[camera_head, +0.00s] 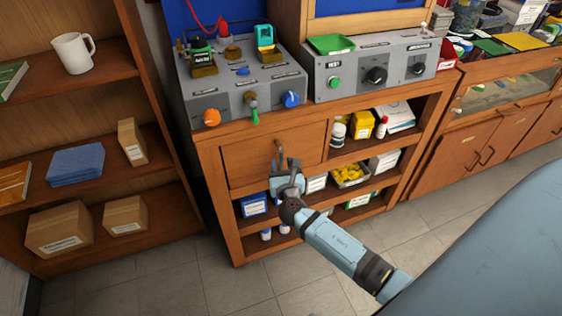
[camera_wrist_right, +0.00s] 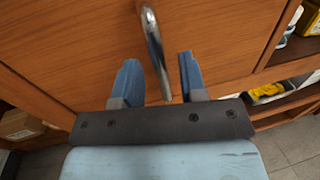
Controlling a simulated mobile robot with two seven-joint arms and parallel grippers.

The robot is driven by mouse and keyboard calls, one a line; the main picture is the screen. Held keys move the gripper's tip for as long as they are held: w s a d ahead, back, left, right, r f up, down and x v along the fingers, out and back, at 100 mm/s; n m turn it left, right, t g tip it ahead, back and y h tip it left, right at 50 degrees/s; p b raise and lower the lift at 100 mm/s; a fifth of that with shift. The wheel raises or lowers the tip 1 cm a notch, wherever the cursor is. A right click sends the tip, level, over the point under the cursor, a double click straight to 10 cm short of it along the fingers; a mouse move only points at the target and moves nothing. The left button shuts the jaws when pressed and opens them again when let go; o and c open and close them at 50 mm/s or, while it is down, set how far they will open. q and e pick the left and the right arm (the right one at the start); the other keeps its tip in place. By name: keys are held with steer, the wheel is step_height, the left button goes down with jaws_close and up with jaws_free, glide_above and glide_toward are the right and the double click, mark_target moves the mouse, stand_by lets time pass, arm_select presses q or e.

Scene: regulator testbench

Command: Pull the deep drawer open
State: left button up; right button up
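The deep drawer (camera_head: 245,158) is a wide wooden front in the bench below the grey panels, and it looks shut. Its metal bar handle (camera_head: 279,150) stands near the middle of the front. My right gripper (camera_head: 287,167) is in front of the drawer at the handle. In the right wrist view the two blue fingers of my right gripper (camera_wrist_right: 160,78) are apart, with the curved chrome handle (camera_wrist_right: 155,45) between them and a gap on both sides. The wooden drawer front (camera_wrist_right: 80,45) fills the view behind. My left gripper does not show.
Open shelves (camera_head: 330,190) with bottles and boxes lie beside and below the drawer. A wooden shelf unit (camera_head: 110,85) with a mug (camera_head: 73,53) and boxes stands at the left. The tiled floor (camera_head: 200,275) before the bench is clear.

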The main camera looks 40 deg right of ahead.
steer(key=shift+x, duration=1)
jaws_close()
steer(key=shift+s+f, duration=0.1)
steer(key=shift+s, duration=0.05)
